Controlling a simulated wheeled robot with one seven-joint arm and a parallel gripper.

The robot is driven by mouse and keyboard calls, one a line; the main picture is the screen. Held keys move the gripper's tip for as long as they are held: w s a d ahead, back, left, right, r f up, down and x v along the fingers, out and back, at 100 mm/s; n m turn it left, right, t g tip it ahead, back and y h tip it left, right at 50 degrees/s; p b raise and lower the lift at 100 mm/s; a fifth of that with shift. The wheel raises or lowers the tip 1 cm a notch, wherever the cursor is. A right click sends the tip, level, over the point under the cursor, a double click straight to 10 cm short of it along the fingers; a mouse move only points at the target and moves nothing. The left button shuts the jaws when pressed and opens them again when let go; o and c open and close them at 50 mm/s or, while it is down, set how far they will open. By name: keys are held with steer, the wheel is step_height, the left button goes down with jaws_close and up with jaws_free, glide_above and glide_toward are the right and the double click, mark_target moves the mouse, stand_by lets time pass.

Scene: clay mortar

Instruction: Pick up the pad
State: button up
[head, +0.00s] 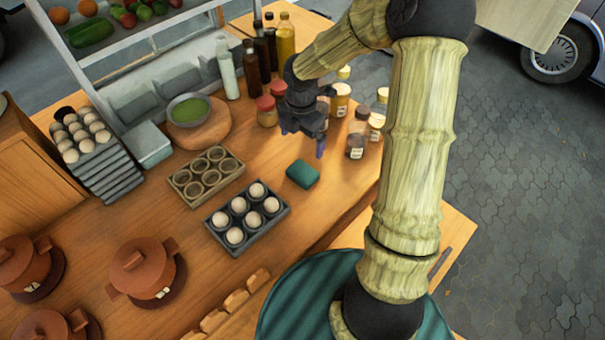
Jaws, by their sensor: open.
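The pad is most likely the small dark teal cushion-like block (303,174) lying flat on the wooden counter near the middle of the head view. My gripper (304,145) points down above the counter, just beyond the pad in the picture, close to the jars. Its fingers are apart with nothing seen between them. The gripper and the pad look apart; the exact height is hard to tell.
An egg tray (247,218) and an empty cup tray (206,176) stand left of the pad. Jars (357,132) and bottles (285,40) crowd around my gripper. Clay pots (146,270) stand at lower left. Bare counter (335,180) lies right of the pad.

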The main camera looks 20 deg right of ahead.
glide_above(302, 171)
step_height(302, 171, down, 10)
steer(key=shift+r, duration=0.15)
step_height(302, 171, down, 5)
steer(key=shift+f, duration=0.1)
stand_by(0.6)
stand_by(0.3)
steer(key=c, duration=0.9)
